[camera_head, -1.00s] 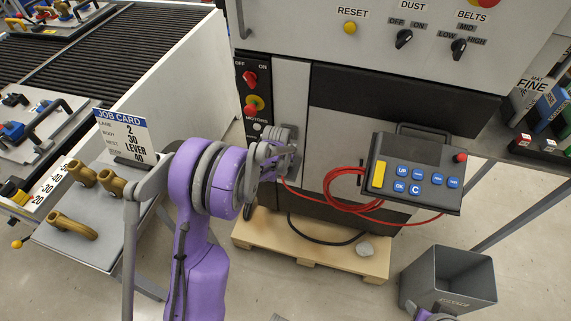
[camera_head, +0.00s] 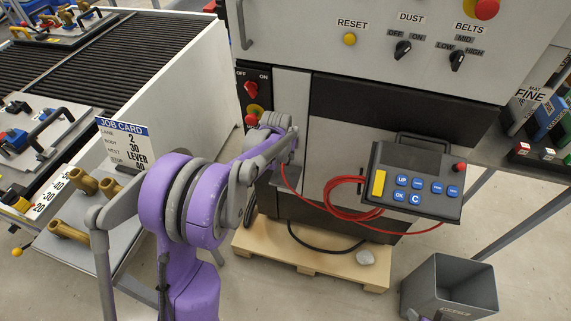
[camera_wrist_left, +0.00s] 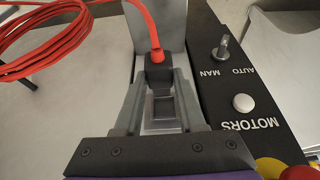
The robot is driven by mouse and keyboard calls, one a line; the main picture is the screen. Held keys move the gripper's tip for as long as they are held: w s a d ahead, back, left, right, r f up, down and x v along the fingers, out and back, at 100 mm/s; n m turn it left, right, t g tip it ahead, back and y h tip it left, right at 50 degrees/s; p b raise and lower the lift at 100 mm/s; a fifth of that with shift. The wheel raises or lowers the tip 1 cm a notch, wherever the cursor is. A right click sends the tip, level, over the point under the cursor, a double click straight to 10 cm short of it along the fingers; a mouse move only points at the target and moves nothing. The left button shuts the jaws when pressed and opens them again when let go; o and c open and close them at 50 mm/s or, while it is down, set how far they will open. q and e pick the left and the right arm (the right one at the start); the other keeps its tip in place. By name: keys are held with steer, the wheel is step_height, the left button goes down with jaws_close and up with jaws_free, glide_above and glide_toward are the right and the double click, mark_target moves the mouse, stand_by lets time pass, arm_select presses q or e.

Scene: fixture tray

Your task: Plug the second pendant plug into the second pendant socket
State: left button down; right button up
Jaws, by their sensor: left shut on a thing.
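My left gripper (camera_wrist_left: 155,98) is shut on a dark plug (camera_wrist_left: 158,70) with a red cable (camera_wrist_left: 150,22) coming out of its end. In the head view, my left gripper (camera_head: 288,155) is at the machine front, below the red switch, and my own arm partly hides it. A grey square piece (camera_wrist_left: 164,107) shows between the fingers; I cannot tell whether it is the socket or part of the plug. The pendant (camera_head: 418,180), a dark box with blue buttons, hangs at the right with the red cable looped beside it. Small grey tips of my right gripper (camera_head: 425,315) show at the bottom edge.
The motors panel with a lever switch (camera_wrist_left: 222,48) and a white button (camera_wrist_left: 243,102) is close beside the gripper. A wooden pallet (camera_head: 310,262) lies under the machine. A grey bin (camera_head: 450,285) stands at lower right. A side table (camera_head: 120,240) with brass parts is at left.

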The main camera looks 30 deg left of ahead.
mark_target(282, 165)
arm_select(q)
step_height(282, 165, up, 9)
steer(key=shift+r, duration=0.2)
stand_by(0.5)
steer(key=s+f+b, duration=0.1)
steer(key=f, duration=0.1)
steer(key=s+f+b, duration=0.1)
steer(key=s+f, duration=0.1)
steer(key=s+d+f+b, duration=0.1)
steer(key=s+f, duration=0.1)
steer(key=f, duration=0.1)
steer(key=shift+b, duration=0.35)
steer(key=shift+w, duration=0.1)
steer(key=shift+r, duration=0.1)
steer(key=shift+w+a, duration=0.25)
steer(key=shift+w, duration=0.7)
steer(key=shift+w+a, duration=0.2)
steer(key=shift+w, duration=0.75)
steer(key=shift+w+a, duration=0.25)
steer(key=shift+w, duration=0.7)
steer(key=shift+w, duration=0.35)
